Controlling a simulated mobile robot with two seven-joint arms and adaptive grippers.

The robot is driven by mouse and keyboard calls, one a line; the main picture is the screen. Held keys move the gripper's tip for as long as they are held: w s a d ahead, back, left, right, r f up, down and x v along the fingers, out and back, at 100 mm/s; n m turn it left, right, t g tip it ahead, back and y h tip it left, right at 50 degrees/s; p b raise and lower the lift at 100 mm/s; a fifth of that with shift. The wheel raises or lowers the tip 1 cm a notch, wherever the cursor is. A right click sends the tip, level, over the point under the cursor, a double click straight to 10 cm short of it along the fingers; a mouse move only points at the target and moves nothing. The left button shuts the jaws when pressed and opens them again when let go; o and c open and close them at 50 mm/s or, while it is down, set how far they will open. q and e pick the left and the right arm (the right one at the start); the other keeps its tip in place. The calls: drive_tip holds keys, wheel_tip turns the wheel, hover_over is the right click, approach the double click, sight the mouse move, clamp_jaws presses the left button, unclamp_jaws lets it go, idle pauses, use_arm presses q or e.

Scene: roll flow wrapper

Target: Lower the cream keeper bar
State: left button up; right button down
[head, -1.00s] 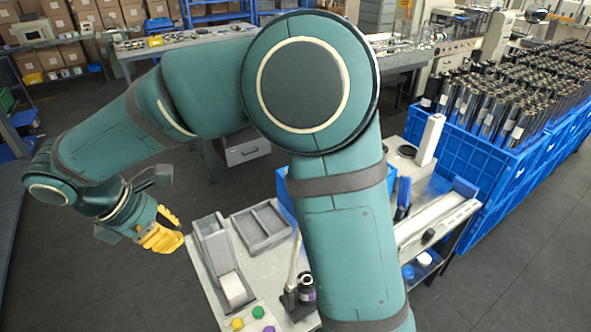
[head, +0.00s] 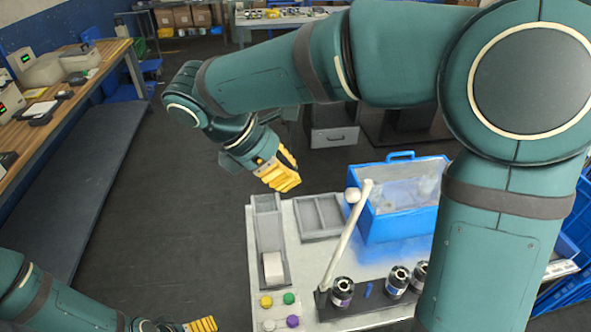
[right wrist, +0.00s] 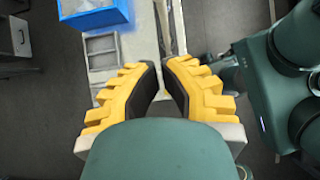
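The cream keeper bar (head: 345,238) stands raised and leaning, with a pale ball (head: 353,195) near its upper end. Its lower end meets a dark base at the front of the grey bench. My right gripper (head: 284,178) is beyond the bench's far left end, left of the bar and apart from it. In the right wrist view its yellow fingers (right wrist: 162,70) stand apart with nothing between them. A pale strip shows past the fingertips there; I cannot tell if it is the bar. My left gripper (head: 205,325) shows only partly at the bottom edge.
A grey chute (head: 268,225) holds a white block (head: 273,267). Beside it are a divided tray (head: 319,218) and a blue bin (head: 400,222). Dark cylinders (head: 342,292) stand right of the bar's base, coloured buttons (head: 289,298) left. My right arm hides the bench's right side.

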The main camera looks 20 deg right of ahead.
drive_tip(key=s+d+f, duration=0.2)
drive_tip(key=d+f, duration=0.4)
drive_tip(key=d, duration=0.2)
drive_tip(key=shift+f, duration=0.2)
drive_tip(key=shift+d, duration=0.15)
